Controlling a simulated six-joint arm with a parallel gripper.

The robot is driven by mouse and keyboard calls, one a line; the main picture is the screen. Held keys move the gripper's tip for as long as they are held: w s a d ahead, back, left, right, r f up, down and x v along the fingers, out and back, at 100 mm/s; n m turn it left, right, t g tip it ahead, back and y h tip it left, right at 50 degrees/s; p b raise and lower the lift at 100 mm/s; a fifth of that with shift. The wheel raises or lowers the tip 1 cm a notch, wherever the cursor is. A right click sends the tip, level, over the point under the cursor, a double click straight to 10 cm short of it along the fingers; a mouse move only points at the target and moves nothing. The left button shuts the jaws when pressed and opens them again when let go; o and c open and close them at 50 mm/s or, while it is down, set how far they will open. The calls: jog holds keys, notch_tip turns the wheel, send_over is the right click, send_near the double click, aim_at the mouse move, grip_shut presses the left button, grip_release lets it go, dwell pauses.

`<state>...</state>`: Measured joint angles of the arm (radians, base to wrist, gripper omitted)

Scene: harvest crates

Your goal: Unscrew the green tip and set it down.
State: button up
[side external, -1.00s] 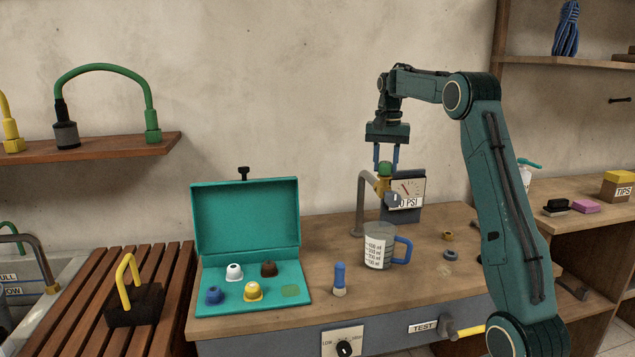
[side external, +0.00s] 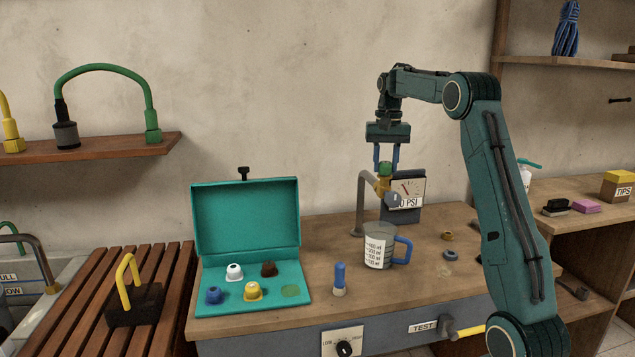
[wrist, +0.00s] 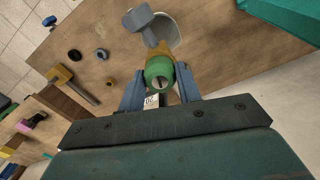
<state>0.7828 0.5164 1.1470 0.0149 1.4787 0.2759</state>
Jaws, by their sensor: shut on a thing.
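The green tip (side external: 385,170) sits on the brass fitting (side external: 382,185) at the end of the grey bent pipe (side external: 362,205). My gripper (side external: 386,165) points down over it with its blue fingers on either side. In the wrist view the green tip (wrist: 160,72) lies between the two fingers (wrist: 160,88), with the brass fitting (wrist: 158,50) just beyond it. My gripper is shut on the green tip, which is still on the fitting. The tip's underside and its join to the fitting are partly hidden.
An open teal case (side external: 205,305) holds white, brown, blue and yellow tips and a bare green spot (side external: 291,291). A measuring jug (side external: 377,245) stands below the fitting. A gauge (side external: 407,190) is behind it.

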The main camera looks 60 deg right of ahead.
jog(key=shift+n, duration=0.9)
jog(key=shift+n, duration=0.8)
jog(key=o, duration=0.6)
jog(key=shift+c, duration=0.2)
jog(key=shift+m, duration=0.9)
